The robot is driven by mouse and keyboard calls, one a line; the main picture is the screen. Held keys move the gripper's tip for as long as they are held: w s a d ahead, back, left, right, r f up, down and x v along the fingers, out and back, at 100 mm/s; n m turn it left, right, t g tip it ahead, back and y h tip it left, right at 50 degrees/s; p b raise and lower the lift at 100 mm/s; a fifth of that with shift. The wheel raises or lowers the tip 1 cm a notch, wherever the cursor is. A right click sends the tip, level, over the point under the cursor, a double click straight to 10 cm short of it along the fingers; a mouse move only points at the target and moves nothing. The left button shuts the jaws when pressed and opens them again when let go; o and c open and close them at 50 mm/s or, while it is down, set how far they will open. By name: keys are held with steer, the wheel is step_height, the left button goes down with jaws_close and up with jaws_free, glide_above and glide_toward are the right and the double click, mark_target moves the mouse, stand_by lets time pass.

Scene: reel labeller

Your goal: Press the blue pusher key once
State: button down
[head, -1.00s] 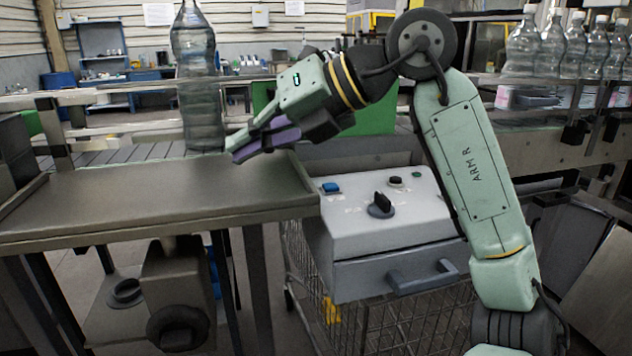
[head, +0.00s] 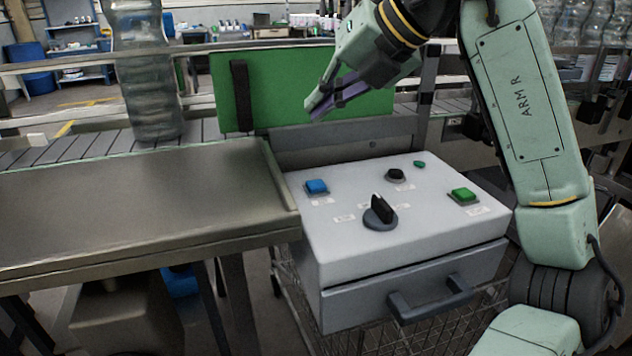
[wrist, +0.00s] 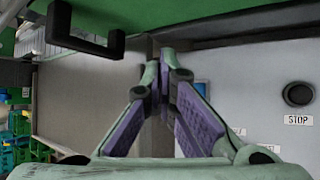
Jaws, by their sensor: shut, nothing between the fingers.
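My gripper (head: 314,112) is shut and empty, with purple finger pads. In the head view its tips appear above the blue key, against the green panel, and apart from the key. In the wrist view the fingertips (wrist: 158,62) are together, left of the key.
The box top also holds a black rotary knob (head: 380,211), a black button (head: 395,175) and a green button (head: 464,195). A metal tray table (head: 130,205) adjoins its left side. A green panel (head: 300,85) with a black handle stands behind. A large bottle (head: 145,75) stands on the conveyor.

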mark_target(320, 181)
steer(key=shift+f+b, duration=3.5)
steer(key=shift+f, duration=0.9)
steer(key=shift+f, duration=0.4)
steer(key=shift+f+b, duration=0.5)
steer(key=shift+b, duration=0.1)
steer(key=shift+r, duration=0.15)
steer(key=shift+r+p, duration=0.75)
steer(key=shift+p, duration=0.05)
steer(key=shift+r+p, duration=2.1)
steer(key=shift+r, duration=0.45)
